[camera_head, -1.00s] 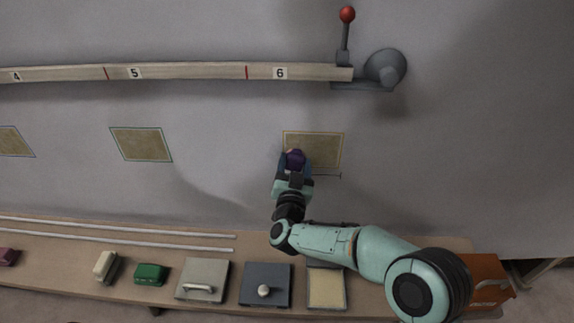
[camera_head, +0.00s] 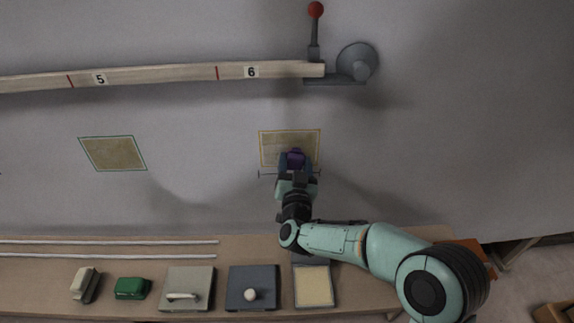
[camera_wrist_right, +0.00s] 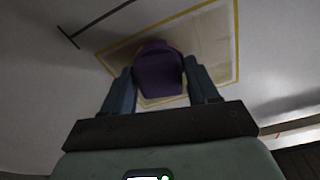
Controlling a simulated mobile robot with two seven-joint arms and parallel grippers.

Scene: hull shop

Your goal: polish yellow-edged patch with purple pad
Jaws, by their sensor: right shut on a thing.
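The yellow-edged patch (camera_head: 308,140) is on the grey hull wall, below the rail's 6 mark. In the right wrist view the patch (camera_wrist_right: 208,45) fills the upper middle, with brownish and paler areas inside its yellow border. My right gripper (camera_head: 296,166) is shut on the purple pad (camera_head: 296,157) and holds it over the lower middle of the patch. The pad (camera_wrist_right: 158,70) sits between the two fingers in the wrist view and hides part of the patch. I cannot tell whether it touches the surface. My left gripper is not in view.
A green-edged patch (camera_head: 113,153) is to the left on the wall. A wooden rail (camera_head: 150,76) with a red-knobbed lever (camera_head: 315,30) runs above. The bench (camera_head: 140,262) below holds a cream block (camera_head: 85,284), a green block (camera_head: 132,288), two lidded boxes and a framed pad (camera_head: 314,286).

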